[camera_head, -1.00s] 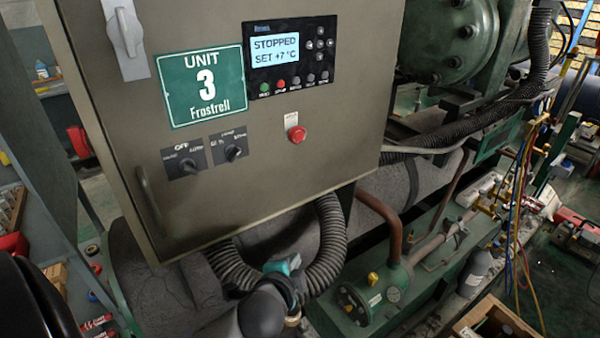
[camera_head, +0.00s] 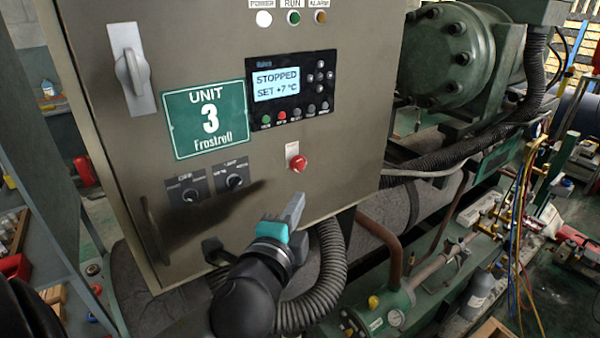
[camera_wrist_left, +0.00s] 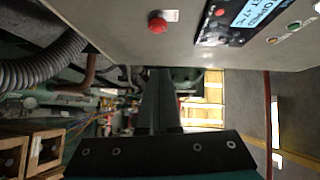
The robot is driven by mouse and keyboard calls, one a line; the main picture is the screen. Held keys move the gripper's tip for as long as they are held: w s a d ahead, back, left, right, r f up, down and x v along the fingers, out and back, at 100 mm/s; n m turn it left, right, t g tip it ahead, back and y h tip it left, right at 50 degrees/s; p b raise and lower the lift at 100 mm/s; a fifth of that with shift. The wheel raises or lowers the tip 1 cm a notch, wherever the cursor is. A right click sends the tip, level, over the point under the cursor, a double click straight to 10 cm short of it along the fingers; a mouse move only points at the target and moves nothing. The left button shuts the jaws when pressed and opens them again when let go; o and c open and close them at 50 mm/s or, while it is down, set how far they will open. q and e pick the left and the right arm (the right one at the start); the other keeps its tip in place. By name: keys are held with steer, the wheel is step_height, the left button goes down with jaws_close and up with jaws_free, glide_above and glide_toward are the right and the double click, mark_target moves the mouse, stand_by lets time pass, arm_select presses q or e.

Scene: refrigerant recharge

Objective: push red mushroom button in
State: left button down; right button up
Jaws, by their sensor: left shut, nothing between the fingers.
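The red mushroom button (camera_head: 299,163) sits on the front of the grey control cabinet (camera_head: 330,190), under a small pale label plate. It also shows in the left wrist view (camera_wrist_left: 157,24), near the top. My left gripper (camera_head: 297,200) is in front of the cabinet, below the button and apart from it. Its fingers are shut with nothing between them and point up toward the button. In the left wrist view the shut fingers (camera_wrist_left: 162,85) stand below the button in the picture. My right gripper does not show in these views.
Thick corrugated hose (camera_head: 325,275) and green machinery (camera_head: 460,45) lie below and right.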

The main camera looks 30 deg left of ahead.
arm_select(q)
steer(key=shift+w+b, duration=1)
steer(key=shift+b, duration=0.6)
glide_toward(305, 163)
steer(key=w+d, duration=0.2)
steer(key=w, duration=0.1)
steer(key=a, duration=0.1)
steer(key=w+a, duration=0.2)
steer(key=shift+a+f+p, duration=0.2)
steer(key=shift+a+p, duration=0.1)
